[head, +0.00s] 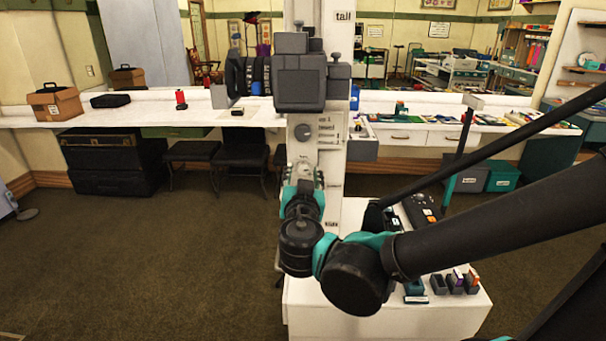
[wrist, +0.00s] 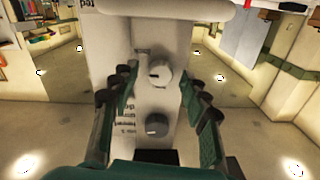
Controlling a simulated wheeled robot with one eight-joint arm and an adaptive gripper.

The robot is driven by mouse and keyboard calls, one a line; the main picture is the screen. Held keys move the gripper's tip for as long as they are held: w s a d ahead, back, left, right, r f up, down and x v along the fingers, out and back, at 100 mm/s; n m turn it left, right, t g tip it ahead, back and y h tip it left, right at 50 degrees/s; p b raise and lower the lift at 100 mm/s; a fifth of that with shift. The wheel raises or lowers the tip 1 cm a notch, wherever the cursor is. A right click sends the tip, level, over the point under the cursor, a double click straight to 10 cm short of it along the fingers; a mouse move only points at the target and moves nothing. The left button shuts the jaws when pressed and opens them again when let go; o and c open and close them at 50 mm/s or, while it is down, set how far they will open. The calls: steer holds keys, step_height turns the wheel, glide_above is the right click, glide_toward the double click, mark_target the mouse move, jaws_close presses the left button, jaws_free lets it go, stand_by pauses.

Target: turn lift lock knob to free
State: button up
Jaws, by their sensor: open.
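A white post (head: 331,190) carries two round knobs on its face. The pale knob (wrist: 159,74) lies between my spread fingers in the wrist view, with no clear contact. In the head view it is mostly hidden behind my gripper (head: 304,181). The dark grey knob (wrist: 156,125) is apart from it and lower in the wrist view; it also shows above my gripper in the head view (head: 302,132). Small print beside the knobs is too blurred to tell which is the lift lock. My gripper (wrist: 157,84) is open, facing the post.
A dark grey boxy head (head: 301,82) sits on the post above the knobs. A white base (head: 385,317) with small grey holders (head: 456,284) stands at lower right. A long white counter (head: 205,117) runs behind. The floor (head: 150,255) at left is clear.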

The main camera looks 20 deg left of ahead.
steer(key=shift+c, duration=0.2)
jaws_close()
steer(key=shift+n, duration=0.3)
steer(key=n, duration=0.3)
steer(key=shift+n, duration=0.4)
steer(key=n, duration=0.8)
steer(key=shift+a+n, duration=0.1)
steer(key=shift+n, duration=0.3)
steer(key=shift+n+h, duration=0.3)
steer(key=shift+n, duration=1.9)
